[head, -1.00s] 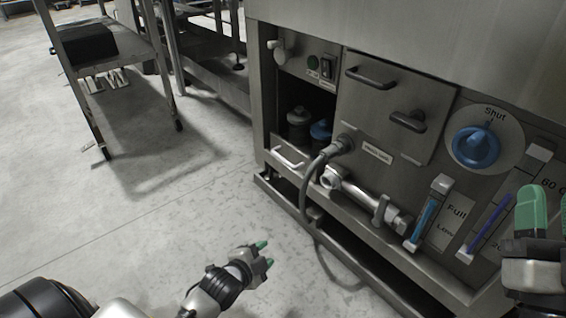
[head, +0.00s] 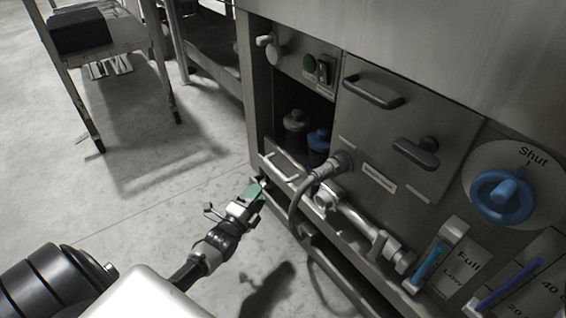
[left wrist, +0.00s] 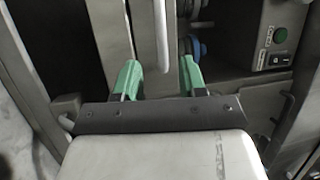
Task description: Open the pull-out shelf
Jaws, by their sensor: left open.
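The pull-out shelf has a pale bar handle (head: 283,167) on its low front, below the open bay of the machine. The shelf looks pushed in, and two bottles stand in the bay behind it. My left gripper (head: 257,189) is open, just left of and below the handle. In the left wrist view the handle (left wrist: 162,38) runs up the picture between the lines of the two green fingers of my left gripper (left wrist: 159,66). I cannot tell whether they touch it. My right gripper is out of view.
A hose (head: 300,200) hangs close to the right of the handle, joined to a plug on the panel. A pipe with a valve (head: 355,220) lies further right. A metal cart (head: 110,50) stands at back left. The floor between is clear.

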